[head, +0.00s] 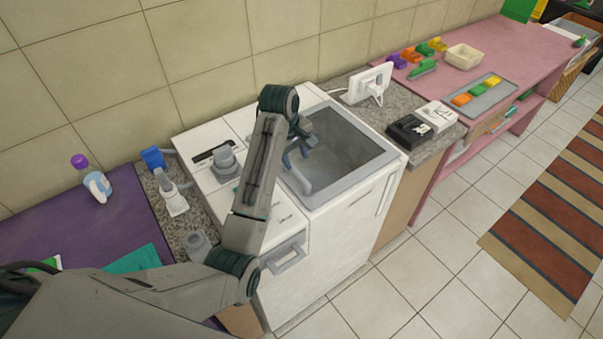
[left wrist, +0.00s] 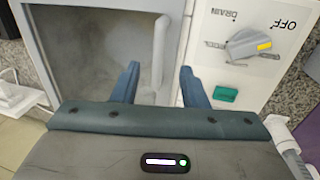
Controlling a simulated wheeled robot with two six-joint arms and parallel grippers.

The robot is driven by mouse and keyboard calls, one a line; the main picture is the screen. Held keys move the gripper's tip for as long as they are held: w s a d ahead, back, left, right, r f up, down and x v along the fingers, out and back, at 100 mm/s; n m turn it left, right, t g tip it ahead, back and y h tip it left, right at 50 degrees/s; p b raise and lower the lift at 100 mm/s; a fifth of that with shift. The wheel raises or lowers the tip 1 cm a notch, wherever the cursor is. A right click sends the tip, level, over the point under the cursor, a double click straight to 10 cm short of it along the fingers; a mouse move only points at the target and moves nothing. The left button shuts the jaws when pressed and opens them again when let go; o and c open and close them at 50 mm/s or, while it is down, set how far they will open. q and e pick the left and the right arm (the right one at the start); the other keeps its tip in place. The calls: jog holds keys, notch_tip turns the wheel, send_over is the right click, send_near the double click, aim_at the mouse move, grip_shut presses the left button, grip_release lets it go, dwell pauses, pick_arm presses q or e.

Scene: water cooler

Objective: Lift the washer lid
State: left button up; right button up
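The white washer (head: 345,215) stands against the tiled wall. Its grey-framed lid (head: 375,158) lies level on the top, with a dull grey panel inside the frame. The lid's grey handle (head: 299,181) is on its left side; it also shows in the left wrist view (left wrist: 160,50). My left gripper (head: 298,155) is over the lid's left edge. In the left wrist view its two blue fingers (left wrist: 157,88) are apart, with the handle between their lines ahead. I cannot tell whether they touch it. My right gripper is not in view.
The washer's control panel has a grey dial (left wrist: 250,42) and a green button (left wrist: 225,94). A speckled counter (head: 395,110) holds a white device (head: 369,84) and a black box (head: 409,130). A purple surface (head: 70,220) lies left. The tiled floor in front is clear.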

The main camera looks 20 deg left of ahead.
aim_at(302, 178)
pick_arm(q)
jog(key=f+p, duration=0.1)
jog(key=f, duration=0.1)
jog(key=w+f, duration=0.1)
jog(key=f, duration=0.2)
jog(key=d+f+p, duration=0.1)
jog(key=f, duration=0.2)
jog(key=shift+w+f+p, duration=0.2)
jog(key=shift+w+p, duration=0.05)
jog(key=shift+p, duration=0.1)
jog(key=shift+f, duration=0.4)
jog(key=shift+w, duration=0.1)
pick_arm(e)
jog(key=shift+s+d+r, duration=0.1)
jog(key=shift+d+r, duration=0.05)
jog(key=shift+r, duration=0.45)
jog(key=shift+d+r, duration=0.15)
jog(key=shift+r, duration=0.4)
pick_arm(q)
jog(key=shift+c, duration=0.4)
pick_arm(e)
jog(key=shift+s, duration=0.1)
pick_arm(q)
jog(key=c, duration=0.8)
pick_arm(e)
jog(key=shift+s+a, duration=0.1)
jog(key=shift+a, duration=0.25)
